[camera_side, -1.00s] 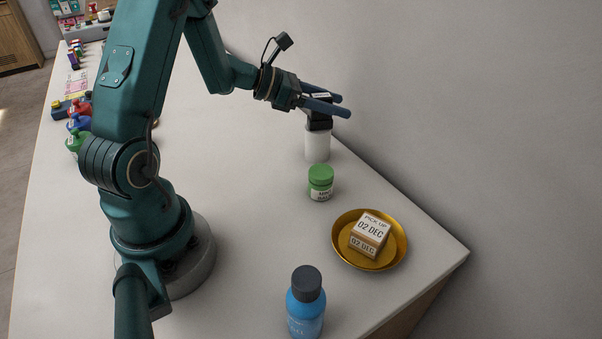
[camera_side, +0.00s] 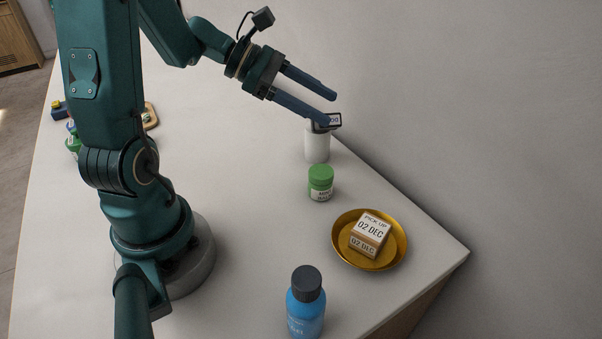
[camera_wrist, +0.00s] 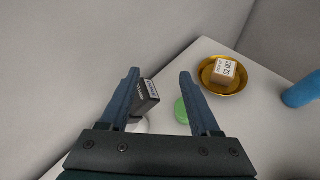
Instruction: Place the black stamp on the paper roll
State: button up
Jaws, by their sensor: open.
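The black stamp (camera_side: 334,121) with a white label sits at the top of the white paper roll (camera_side: 317,147), looking tilted and sticking out to the right. In the wrist view the stamp (camera_wrist: 147,98) is just right of the left finger, which partly covers it. A sliver of the roll (camera_wrist: 140,126) shows below. My gripper (camera_side: 333,104) is open, its fingers up beside and above the stamp; the near fingertip overlaps the stamp in the side view. I cannot tell whether it touches. The gripper (camera_wrist: 159,74) holds nothing in the wrist view.
A green-lidded jar (camera_side: 321,183) stands in front of the roll. A gold dish (camera_side: 341,249) holds a date block (camera_side: 370,235). A blue bottle (camera_side: 305,308) stands at the front. The wall lies close behind the roll.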

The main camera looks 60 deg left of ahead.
jog(key=s+d+m+g+y, duration=0.1)
jog(key=s+d+m+g, duration=0.6)
jog(key=d+m, duration=0.5)
jog(key=s+a+m+t+y, duration=0.3)
jog(key=s+m+y, duration=0.3)
jog(key=m, duration=0.7)
jog(key=shift+s+a+r+y, duration=0.3)
jog(key=shift+s+a+r, duration=0.15)
jog(key=shift+s+a, duration=0.2)
jog(key=o, duration=0.6)
